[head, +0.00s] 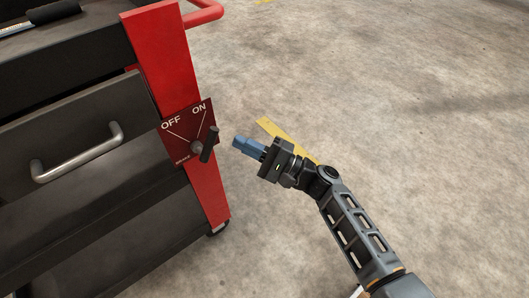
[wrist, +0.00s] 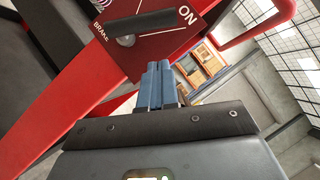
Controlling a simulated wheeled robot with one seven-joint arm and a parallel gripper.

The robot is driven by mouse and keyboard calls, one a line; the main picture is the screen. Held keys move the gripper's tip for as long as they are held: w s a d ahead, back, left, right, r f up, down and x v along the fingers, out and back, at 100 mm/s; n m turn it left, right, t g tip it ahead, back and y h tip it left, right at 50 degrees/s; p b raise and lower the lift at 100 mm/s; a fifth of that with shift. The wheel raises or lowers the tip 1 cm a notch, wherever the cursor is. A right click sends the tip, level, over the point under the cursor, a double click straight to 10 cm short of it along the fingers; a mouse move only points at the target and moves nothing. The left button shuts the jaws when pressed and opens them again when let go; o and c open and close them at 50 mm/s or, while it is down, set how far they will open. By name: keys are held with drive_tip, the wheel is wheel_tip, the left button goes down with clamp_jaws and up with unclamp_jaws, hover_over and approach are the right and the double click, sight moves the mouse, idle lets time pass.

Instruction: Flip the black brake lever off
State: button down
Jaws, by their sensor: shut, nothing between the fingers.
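The black brake lever (head: 210,143) is on a dark red plate (head: 178,139) marked OFF and ON, fixed to the cart's red corner post. Its handle lies on the ON side of its grey pivot. In the wrist view the lever (wrist: 146,20) shows at the top, beyond my fingertips. My gripper (head: 236,141) has blue fingers, shut together and empty. It is just right of the lever in the head view, with a small gap. The fingers (wrist: 157,66) point toward the plate in the wrist view.
The cart has a grey drawer (head: 75,135) with a metal handle (head: 78,153), left of the plate. A red push bar (head: 205,14) sticks out above. Concrete floor (head: 420,90) with a yellow stripe (head: 285,138) is open to the right.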

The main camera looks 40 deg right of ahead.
sight(211, 143)
drive_tip(key=shift+w+a+r, duration=0.2)
drive_tip(key=shift+a+r, duration=0.3)
drive_tip(key=shift+a, duration=0.35)
drive_tip(key=shift+w+a+r, duration=0.15)
drive_tip(key=shift+a+r, duration=0.3)
drive_tip(key=shift+a, duration=0.4)
drive_tip(key=shift+a+r+n+g+p, duration=0.1)
drive_tip(key=shift+r+n+g+p, duration=0.3)
drive_tip(key=shift+n+p, duration=0.3)
drive_tip(key=a+r+n+g+h+p, duration=0.1)
drive_tip(key=n+p, duration=0.1)
drive_tip(key=a+r+n+g+p, duration=0.1)
drive_tip(key=n+g+p, duration=0.1)
drive_tip(key=n, duration=0.1)
drive_tip(key=a+r+n+g+h+p, duration=0.1)
drive_tip(key=a+n+p, duration=0.1)
drive_tip(key=n+p, duration=0.1)
drive_tip(key=shift+a+h, duration=0.1)
drive_tip(key=shift+h, duration=0.2)
drive_tip(key=shift+a+g, duration=0.3)
drive_tip(key=shift+a+p, duration=0.2)
drive_tip(key=shift+p, duration=0.1)
